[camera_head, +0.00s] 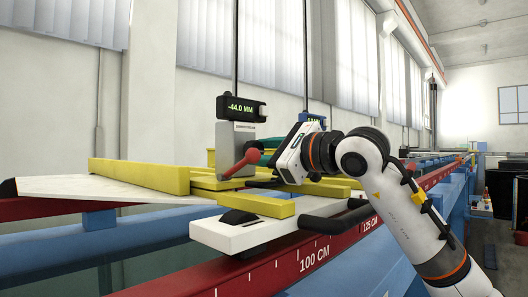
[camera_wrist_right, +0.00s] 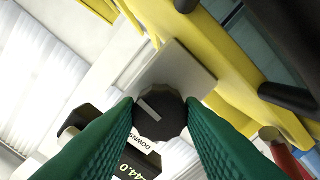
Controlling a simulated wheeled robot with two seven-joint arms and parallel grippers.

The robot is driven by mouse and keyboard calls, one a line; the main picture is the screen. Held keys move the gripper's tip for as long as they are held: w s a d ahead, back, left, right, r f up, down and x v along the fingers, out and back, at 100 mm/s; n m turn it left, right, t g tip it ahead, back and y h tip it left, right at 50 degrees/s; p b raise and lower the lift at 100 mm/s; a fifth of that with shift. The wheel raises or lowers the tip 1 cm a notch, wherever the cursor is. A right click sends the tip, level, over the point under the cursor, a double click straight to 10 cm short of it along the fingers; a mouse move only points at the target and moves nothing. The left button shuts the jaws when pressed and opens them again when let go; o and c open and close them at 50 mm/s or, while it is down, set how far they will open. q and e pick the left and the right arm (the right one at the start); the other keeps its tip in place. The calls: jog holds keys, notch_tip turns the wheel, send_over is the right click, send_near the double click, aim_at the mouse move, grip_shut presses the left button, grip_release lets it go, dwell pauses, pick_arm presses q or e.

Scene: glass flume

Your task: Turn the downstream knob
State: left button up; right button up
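The downstream knob (camera_wrist_right: 160,116) is a dark round dial with a pale pointer mark. It sits on a grey plate on the downstream gauge, and part of the word "DOWNS" shows beside it in the right wrist view. The gauge (camera_head: 240,107) reads -44.0 MM in the head view, where the knob itself is hidden. My right gripper (camera_head: 283,158) is beside the gauge. In the wrist view its green fingertips (camera_wrist_right: 160,103) flank the knob with no visible gap on either side. My left gripper is not in view.
A second gauge display (camera_head: 312,118) is partly hidden behind my gripper. A red rail (camera_head: 290,265) marked in centimetres runs below.

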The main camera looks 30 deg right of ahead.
jog(key=shift+f+m+b, duration=0.2)
jog(key=shift+m+b, duration=0.1)
jog(key=shift+b, duration=0.15)
jog(key=shift+c, duration=0.5)
jog(key=shift+r+m, duration=0.2)
jog(key=shift+m, duration=0.4)
jog(key=o, duration=1)
jog(key=b+v, duration=0.3)
jog(key=v, duration=0.8)
jog(key=shift+b, duration=0.4)
jog(key=shift+s+d, duration=0.15)
jog(key=shift+s, duration=0.35)
